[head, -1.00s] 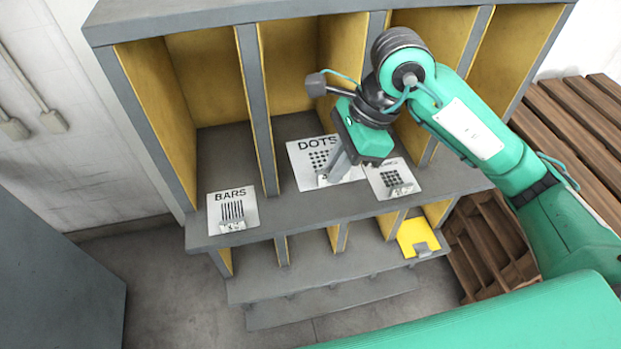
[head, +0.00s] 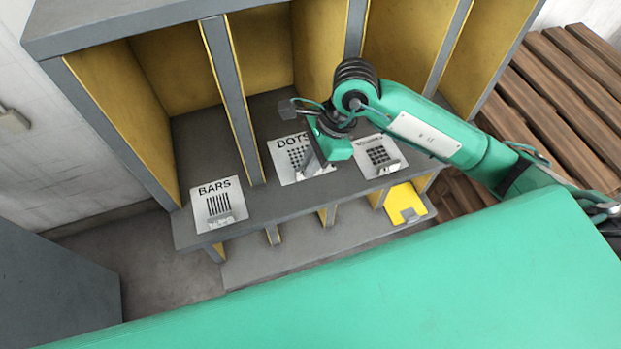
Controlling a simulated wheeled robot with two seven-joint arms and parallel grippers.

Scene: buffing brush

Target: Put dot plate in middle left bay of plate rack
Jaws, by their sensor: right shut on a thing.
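The dot plate (head: 289,167), a pale plate marked "DOTS" with a grid of black dots, is at the floor of the second bay from the left of the grey plate rack (head: 223,95). It appears flat on or just above the shelf; I cannot tell if it touches. My right gripper (head: 312,164) is over the plate's right front part, shut on it; the fingers hide part of the plate and the exact grip. My left gripper is not in view.
A "BARS" plate (head: 219,204) lies at the front of the leftmost bay. A plate with a black square grid (head: 381,156) lies close to the right of the dot plate. A yellow plate (head: 404,203) sits in a lower bay. A wooden slatted surface (head: 560,95) stands at right.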

